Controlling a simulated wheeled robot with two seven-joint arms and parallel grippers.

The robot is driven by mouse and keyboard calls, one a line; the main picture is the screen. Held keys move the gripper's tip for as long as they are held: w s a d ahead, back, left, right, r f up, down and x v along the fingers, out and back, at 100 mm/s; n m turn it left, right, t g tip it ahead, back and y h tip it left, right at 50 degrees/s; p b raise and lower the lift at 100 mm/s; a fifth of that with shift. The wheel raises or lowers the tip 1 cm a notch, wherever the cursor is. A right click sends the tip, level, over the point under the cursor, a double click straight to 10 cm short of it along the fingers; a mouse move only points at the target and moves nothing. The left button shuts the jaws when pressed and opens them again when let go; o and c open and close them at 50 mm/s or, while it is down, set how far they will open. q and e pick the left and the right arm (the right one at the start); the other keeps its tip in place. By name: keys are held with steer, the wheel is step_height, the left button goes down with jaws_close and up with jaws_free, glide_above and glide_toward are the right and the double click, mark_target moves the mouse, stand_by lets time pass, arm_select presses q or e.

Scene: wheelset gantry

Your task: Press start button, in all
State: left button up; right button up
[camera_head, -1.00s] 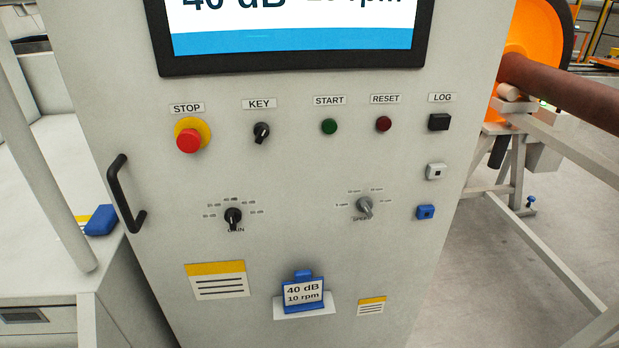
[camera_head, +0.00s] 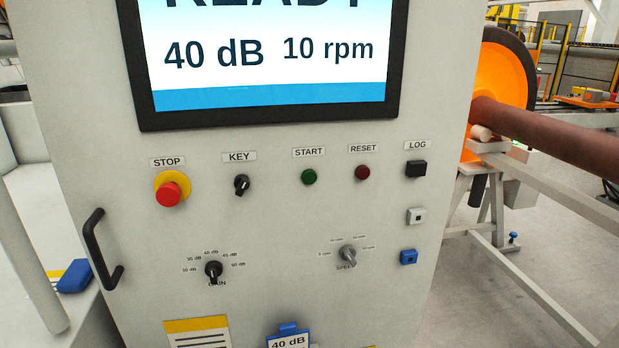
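The green START button (camera_head: 309,177) sits on the front of the grey control cabinet (camera_head: 290,225), under its START label (camera_head: 309,152). Nothing covers it. The screen (camera_head: 270,60) above shows READY, partly cut off, with 40 dB and 10 rpm. The red STOP button (camera_head: 168,194) on its yellow base and the black KEY switch (camera_head: 242,185) are to the left. The dark red RESET button (camera_head: 362,172) is just to the right. Neither of my grippers shows in the head view.
The LOG button (camera_head: 416,169), GAIN knob (camera_head: 213,270) and SPEED knob (camera_head: 347,254) share the panel. A black handle (camera_head: 100,250) sticks out at its left edge. An orange wheel (camera_head: 490,90) with a brown axle (camera_head: 545,133) stands to the right. Open floor shows at lower right.

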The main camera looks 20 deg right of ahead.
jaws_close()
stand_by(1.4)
